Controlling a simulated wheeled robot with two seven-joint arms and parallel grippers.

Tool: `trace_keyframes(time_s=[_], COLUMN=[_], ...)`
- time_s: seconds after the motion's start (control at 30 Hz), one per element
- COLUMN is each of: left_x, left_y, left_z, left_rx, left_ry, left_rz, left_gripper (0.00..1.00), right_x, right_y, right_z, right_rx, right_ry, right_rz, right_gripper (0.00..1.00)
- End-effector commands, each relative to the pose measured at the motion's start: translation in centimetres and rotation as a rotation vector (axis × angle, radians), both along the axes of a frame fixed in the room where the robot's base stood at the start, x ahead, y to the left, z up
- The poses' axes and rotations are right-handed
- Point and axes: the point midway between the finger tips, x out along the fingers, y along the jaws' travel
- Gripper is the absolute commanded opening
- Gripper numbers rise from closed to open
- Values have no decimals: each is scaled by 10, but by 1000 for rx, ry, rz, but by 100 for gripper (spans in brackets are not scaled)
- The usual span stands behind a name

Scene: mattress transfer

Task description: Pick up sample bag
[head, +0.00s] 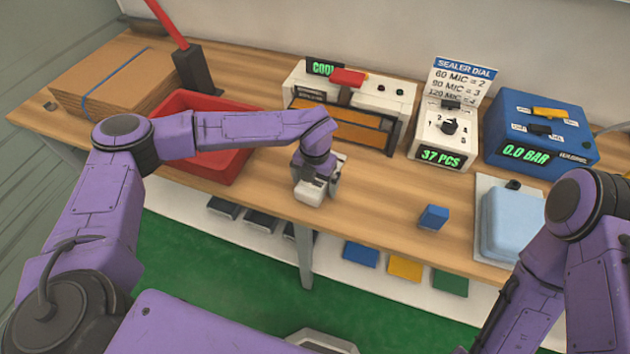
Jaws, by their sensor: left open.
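My left arm reaches in from the left over the table. My left gripper (316,190) points down near the table's front edge, and it is open. I cannot make out anything between its fingers, which are small here. No object is clearly marked as a sample bag. A small blue block-like item (433,217) lies on the table to the right of the gripper, apart from it. A light blue, rounded flat item (513,225) lies on a pale board at the right. My right arm comes in from the right and points down; its gripper is out of the picture.
A red bin (222,165) is behind my left arm, with cardboard (110,80) at far left. A sealer (365,105), a dial unit (441,135) and a blue pressure box (540,130) line the back. Wood between gripper and blue item is clear.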

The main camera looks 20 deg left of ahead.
Motion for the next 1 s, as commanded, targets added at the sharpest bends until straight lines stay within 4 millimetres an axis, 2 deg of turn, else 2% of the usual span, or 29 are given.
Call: trace_keyframes(time_s=[0.07,0.23,0.27,0.53,0.67,0.77,0.87,1.0], left_x=[0,0,0,0,1,2,-17,-49], left_y=[0,0,0,0,-1,-1,-8,-21], left_z=[0,0,0,2,11,29,51,91], left_rx=[0,0,0,0,-2,-1,-1,1], left_ry=[0,0,0,-1,-4,-7,-7,-8], left_rz=[0,-1,-1,-1,-1,-1,-6,-6], left_gripper=[100,48,44,44,44,44,44,44], right_x=[0,0,0,0,0,0,0,0], right_y=[0,0,0,0,0,0,0,0], right_z=[-1,-1,-1,-1,-4,-9,-20,-33], right_rx=[0,0,0,0,0,0,0,0], right_ry=[0,0,0,0,0,0,0,0], right_rz=[0,0,0,0,0,0,0,0], right_gripper=[0,0,0,0,0,0,0,0])
